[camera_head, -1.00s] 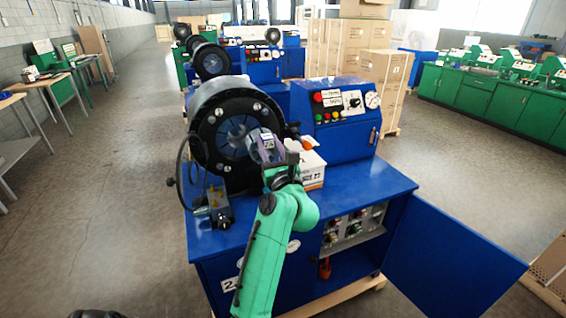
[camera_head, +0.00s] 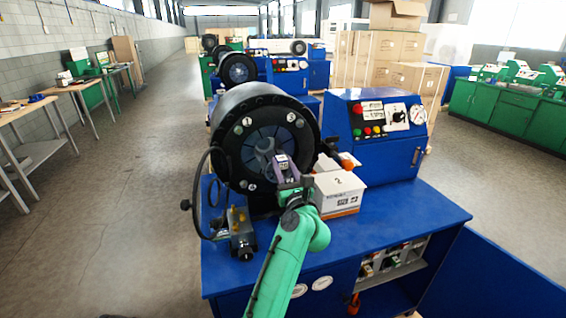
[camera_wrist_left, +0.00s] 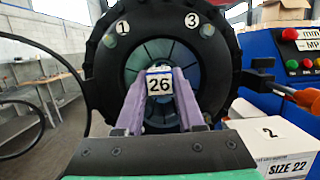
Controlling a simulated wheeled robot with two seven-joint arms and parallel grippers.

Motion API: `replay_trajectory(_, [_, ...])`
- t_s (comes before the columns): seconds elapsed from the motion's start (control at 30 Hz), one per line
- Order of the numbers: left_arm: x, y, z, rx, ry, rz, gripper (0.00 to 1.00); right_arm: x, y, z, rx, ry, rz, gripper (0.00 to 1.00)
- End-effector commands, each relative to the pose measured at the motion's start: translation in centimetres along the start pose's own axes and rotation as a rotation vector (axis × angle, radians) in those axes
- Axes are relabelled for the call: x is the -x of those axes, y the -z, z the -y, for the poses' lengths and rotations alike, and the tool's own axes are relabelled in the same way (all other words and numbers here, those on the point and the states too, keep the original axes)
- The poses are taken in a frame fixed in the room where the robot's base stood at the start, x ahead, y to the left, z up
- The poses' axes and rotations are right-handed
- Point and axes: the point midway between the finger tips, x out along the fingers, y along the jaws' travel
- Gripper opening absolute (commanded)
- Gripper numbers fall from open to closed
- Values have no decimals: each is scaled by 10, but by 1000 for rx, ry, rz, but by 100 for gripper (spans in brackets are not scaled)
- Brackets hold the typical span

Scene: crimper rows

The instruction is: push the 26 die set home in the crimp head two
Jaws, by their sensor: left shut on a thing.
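The crimp head (camera_head: 228,148) is a big black ring with numbered white discs and a segmented bore, on a blue machine. My left gripper (camera_head: 288,182) is in front of the lower right of the bore, shut on the 26 die set (camera_head: 281,160). In the left wrist view a white 26 tag on the die set (camera_wrist_left: 159,84) shows between the purple fingers (camera_wrist_left: 160,115), with the crimp head's bore (camera_wrist_left: 150,50) behind it. Whether the die set touches the bore I cannot tell; its far side is hidden. My right gripper is not in view.
A white box (camera_head: 338,193) marked 2 stands right of the gripper; in the left wrist view it reads SIZE 22 (camera_wrist_left: 275,150). A control box (camera_head: 375,130) stands at the right. A small valve block (camera_head: 241,235) with a black hose is at the left. Blue bench top is clear at right.

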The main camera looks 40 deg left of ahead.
Motion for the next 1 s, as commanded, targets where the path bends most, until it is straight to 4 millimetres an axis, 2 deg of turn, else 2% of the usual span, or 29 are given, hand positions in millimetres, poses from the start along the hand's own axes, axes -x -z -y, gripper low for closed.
replay_trajectory(0.03, [-1, -7, 0, 3, 1, 12, 0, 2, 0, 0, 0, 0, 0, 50])
replay_trajectory(0.33, [-4, -7, 0, 3, 1, 18, 0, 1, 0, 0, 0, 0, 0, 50])
replay_trajectory(0.8, [-46, 4, 0, 3, 1, 18, 0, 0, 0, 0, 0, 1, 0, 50])
replay_trajectory(1.0, [-56, 6, 0, 4, 1, 17, 0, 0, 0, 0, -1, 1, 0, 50])
